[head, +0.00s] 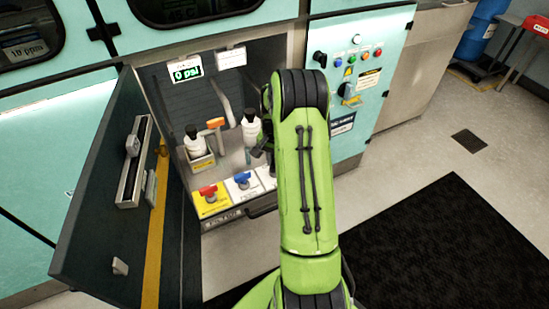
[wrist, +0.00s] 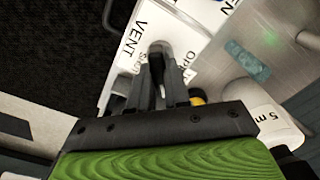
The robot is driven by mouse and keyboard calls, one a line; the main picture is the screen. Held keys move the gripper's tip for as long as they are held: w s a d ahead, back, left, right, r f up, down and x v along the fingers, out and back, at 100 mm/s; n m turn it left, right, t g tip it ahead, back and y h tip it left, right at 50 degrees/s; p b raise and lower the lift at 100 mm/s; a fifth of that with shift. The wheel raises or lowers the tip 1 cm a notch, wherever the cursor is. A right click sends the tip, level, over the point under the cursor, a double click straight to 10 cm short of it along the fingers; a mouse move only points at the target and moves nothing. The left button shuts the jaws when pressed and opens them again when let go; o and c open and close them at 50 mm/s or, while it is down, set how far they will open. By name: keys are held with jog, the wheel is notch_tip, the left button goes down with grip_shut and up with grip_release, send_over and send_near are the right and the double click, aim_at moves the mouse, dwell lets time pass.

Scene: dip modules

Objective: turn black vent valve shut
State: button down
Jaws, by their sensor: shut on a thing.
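The black vent valve handle (wrist: 156,66) shows in the wrist view on a white plate (wrist: 127,48) marked VENT, with partly hidden OPEN and SHUT lettering. My gripper (wrist: 160,92) is shut on the handle, one grey finger on each side of it. In the head view, my green arm covers the vent valve and most of the gripper. A white plate edge (head: 267,178) shows just left of the arm. Whether the handle points to open or shut is hard to tell.
A red valve (head: 208,191) on yellow and a blue valve (head: 242,180) on white sit left of the arm. White bottles (head: 194,142) (head: 251,128) stand behind. The gauge (head: 186,73) reads 0 psi. An open door (head: 105,215) bounds the left.

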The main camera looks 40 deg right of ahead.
jog(key=m, duration=0.4)
jog(key=shift+m+p, duration=0.3)
jog(key=shift+m, duration=1.6)
jog(key=c, duration=1.1)
grip_release()
notch_tip(320, 180, up, 16)
jog(key=p, duration=0.4)
jog(key=shift+f+p, duration=0.1)
jog(key=shift+p, duration=0.2)
